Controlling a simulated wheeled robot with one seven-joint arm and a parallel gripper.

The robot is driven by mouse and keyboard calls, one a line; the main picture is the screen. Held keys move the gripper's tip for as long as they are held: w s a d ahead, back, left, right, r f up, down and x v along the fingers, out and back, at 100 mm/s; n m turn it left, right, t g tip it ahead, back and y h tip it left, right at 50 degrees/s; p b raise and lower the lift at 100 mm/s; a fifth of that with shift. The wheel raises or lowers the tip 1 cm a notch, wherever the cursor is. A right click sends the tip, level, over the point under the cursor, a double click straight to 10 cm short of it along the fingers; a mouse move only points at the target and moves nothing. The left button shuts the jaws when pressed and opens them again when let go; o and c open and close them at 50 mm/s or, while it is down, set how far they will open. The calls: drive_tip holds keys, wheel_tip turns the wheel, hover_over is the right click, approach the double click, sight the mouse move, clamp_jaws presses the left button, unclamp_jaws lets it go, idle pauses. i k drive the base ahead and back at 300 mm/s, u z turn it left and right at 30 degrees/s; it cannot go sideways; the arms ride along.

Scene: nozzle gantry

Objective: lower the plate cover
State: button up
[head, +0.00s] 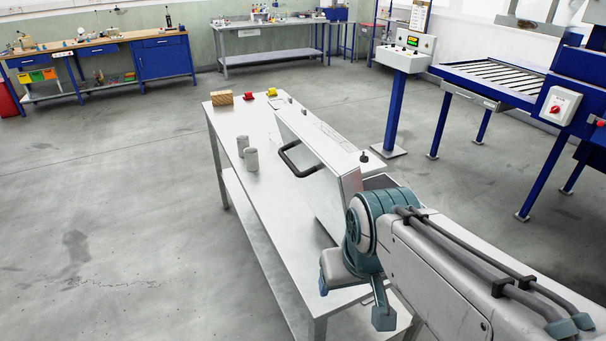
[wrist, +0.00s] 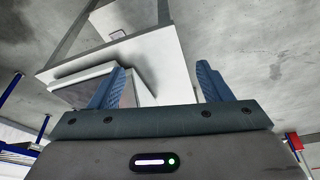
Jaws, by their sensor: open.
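The plate cover (head: 318,190) is a pale metal panel with a black bar handle (head: 298,158) on its left face. It stands raised and tilted on the long metal table (head: 232,119). My gripper (head: 358,298) is over the near end of the table, nearer the camera than the cover and apart from the handle. Its blue fingers stand wide apart with nothing between them in the wrist view (wrist: 158,88). A pale panel edge shows beside the left finger there; I cannot tell which part it is. My arm hides the near right of the cover's unit.
Two grey cylinders (head: 251,159) stand on the table left of the handle. A wooden block (head: 222,98), a red item (head: 249,97) and a yellow item (head: 272,92) lie at the far end. A blue control post (head: 395,108) stands right. The floor left is clear.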

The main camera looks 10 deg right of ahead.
sight(327, 177)
drive_tip(key=k, duration=1.3)
drive_tip(key=z, duration=0.6)
drive_tip(key=i, duration=0.85)
drive_tip(key=u, duration=0.5)
drive_tip(key=i, duration=0.65)
drive_tip(key=u, duration=0.05)
